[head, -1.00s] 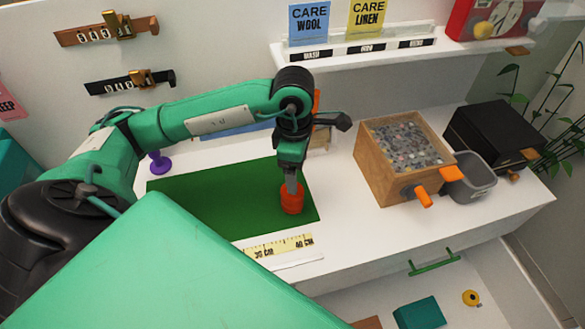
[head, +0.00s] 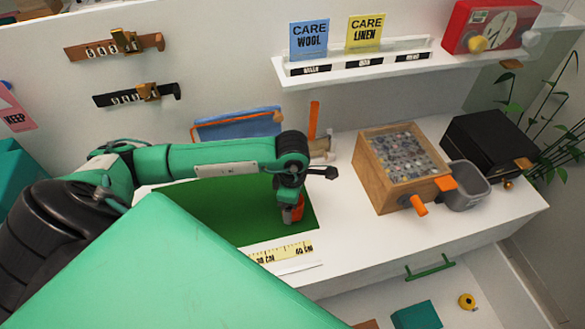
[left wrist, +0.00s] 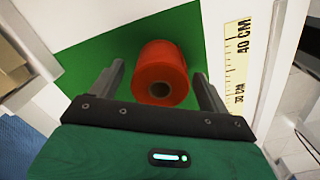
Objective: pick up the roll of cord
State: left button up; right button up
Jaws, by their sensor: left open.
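The roll of cord (head: 298,214) is a red-orange spool standing on the green mat (head: 235,220), near the mat's right side. In the left wrist view the roll (left wrist: 160,66) shows from its hollow end, between my finger lines. My left gripper (head: 290,208) points down at the roll, and its dark fingers partly hide it in the head view. In the left wrist view my left gripper (left wrist: 158,74) is open, with one finger on each side of the roll and visible gaps to both. My right gripper is not in view.
A ruler strip (head: 280,251) lies along the mat's front edge. To the right stand a wooden box of small pieces (head: 373,187), a grey bin (head: 468,187) and a black box (head: 490,138). A blue, orange-rimmed object (head: 238,124) and an upright orange piece (head: 314,118) are behind the arm.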

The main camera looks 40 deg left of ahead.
pick_arm(q)
jog(key=shift+f, duration=0.9)
jog(key=shift+c, duration=0.5)
jog(key=c, duration=1)
